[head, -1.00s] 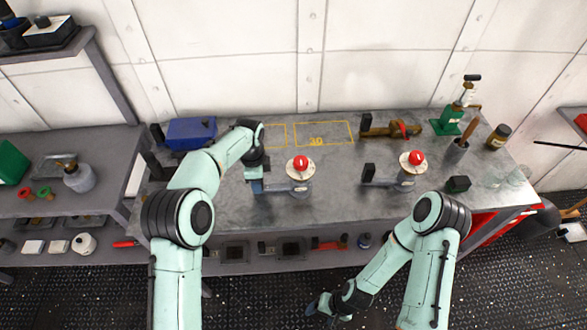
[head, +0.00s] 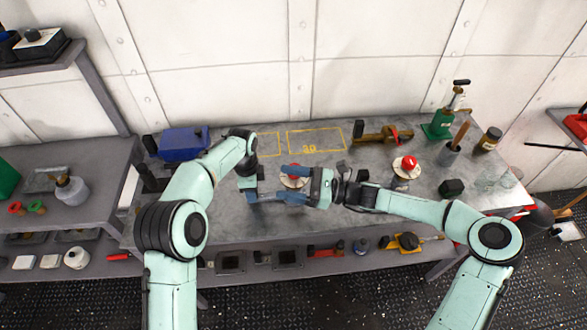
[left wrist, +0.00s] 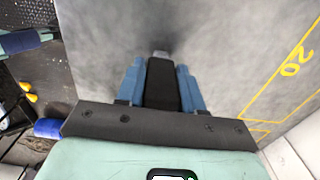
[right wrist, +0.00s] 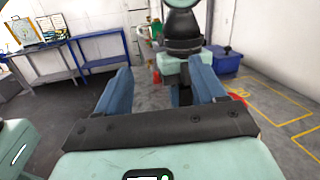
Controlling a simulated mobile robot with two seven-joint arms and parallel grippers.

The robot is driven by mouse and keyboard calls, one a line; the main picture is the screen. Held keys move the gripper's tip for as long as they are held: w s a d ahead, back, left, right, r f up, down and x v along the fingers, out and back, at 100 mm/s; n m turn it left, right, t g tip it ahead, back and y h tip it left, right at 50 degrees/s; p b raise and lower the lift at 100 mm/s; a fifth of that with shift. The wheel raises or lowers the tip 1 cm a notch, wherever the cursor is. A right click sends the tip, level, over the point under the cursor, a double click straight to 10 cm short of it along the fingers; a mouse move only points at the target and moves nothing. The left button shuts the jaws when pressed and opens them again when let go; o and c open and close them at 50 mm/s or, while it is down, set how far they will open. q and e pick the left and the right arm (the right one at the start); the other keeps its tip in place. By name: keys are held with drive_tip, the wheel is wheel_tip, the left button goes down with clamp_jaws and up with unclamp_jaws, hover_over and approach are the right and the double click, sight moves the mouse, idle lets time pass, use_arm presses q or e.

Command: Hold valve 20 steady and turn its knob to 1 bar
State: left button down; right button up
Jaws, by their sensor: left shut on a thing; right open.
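A valve with a red knob (head: 294,168) and a white round dial (head: 291,183) stands upright on the workbench's middle. No number on it or dial reading is legible. My right gripper (head: 294,185) is open. Its blue fingers reach in from the right, over the dial and beside the knob. In the right wrist view, red (right wrist: 238,97) shows just outside the right finger; I cannot tell whether the knob is touched.
A second red-knobbed valve (head: 405,163) stands to the right, behind my right forearm. A yellow outline marked 30 (head: 315,141) is empty at the back; one marked 20 (left wrist: 290,69) shows in the left wrist view. A blue box (head: 183,143) is at the back left.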

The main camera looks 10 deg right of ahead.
drive_tip(key=w+d+f+m+t+h, duration=0.2)
drive_tip(key=d+f+m+t+h, duration=0.15)
drive_tip(key=d, duration=0.85)
drive_tip(key=shift+y, duration=0.25)
drive_tip(key=x, duration=1.1)
drive_tip(key=shift+a, duration=0.25)
drive_tip(key=shift+r, duration=0.1)
drive_tip(key=c, duration=1)
